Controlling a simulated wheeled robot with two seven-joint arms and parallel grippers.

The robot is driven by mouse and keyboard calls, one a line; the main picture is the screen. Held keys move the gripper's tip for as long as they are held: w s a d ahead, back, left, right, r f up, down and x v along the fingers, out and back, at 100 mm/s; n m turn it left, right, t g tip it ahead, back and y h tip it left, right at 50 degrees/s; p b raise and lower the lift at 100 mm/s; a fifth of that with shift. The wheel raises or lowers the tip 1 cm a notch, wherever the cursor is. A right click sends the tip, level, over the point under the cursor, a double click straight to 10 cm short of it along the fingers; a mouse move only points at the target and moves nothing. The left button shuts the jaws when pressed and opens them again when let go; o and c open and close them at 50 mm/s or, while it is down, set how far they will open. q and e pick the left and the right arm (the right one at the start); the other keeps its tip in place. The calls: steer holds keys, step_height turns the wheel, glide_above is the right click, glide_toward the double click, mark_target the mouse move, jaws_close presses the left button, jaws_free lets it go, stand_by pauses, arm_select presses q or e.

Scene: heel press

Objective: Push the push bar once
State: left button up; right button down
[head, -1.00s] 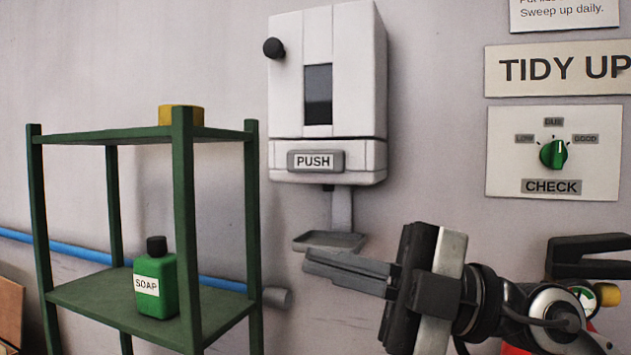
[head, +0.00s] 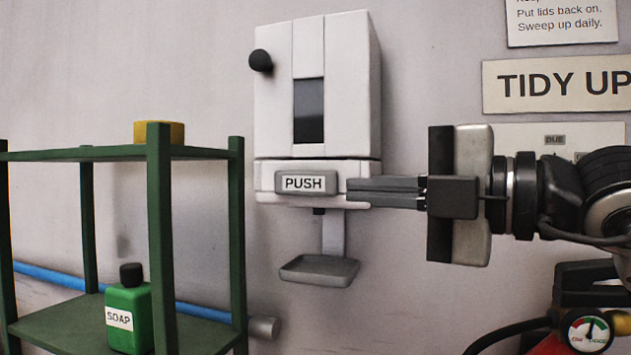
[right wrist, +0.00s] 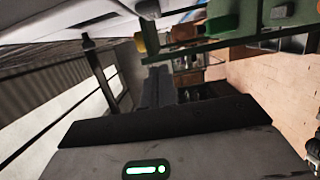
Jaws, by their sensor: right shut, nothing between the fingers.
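The push bar (head: 306,183) is a grey plate marked PUSH on the lower front of a white wall dispenser (head: 318,85). A small grey drip tray (head: 319,270) hangs below it. My right gripper (head: 352,191) is shut and empty. Its fingers point left at the bar's height, and their tips overlap the right part of the dispenser's lower front in the head view, just right of the bar. I cannot tell whether they touch the dispenser. In the right wrist view the dark fingers (right wrist: 158,88) extend forward with nothing between them. My left gripper is not in view.
A green shelf (head: 160,230) stands at the left with a green soap bottle (head: 128,310) and a yellow item (head: 159,132). A blue pipe (head: 55,276) runs along the wall. A pressure gauge (head: 588,332) is at the lower right. Signs hang at the upper right.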

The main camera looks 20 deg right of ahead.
mark_target(315, 186)
steer(key=w+a+p, duration=0.1)
steer(key=w, duration=0.2)
steer(key=w+a+p, duration=0.1)
steer(key=w, duration=0.1)
steer(key=w+a+p, duration=0.2)
steer(key=w, duration=0.1)
steer(key=shift+w+r, duration=0.15)
steer(key=shift+w, duration=0.15)
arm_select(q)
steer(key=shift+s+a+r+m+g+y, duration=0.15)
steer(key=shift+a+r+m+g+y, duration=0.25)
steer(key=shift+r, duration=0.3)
arm_select(e)
steer(key=shift+w+d, duration=0.3)
steer(key=shift+w, duration=0.15)
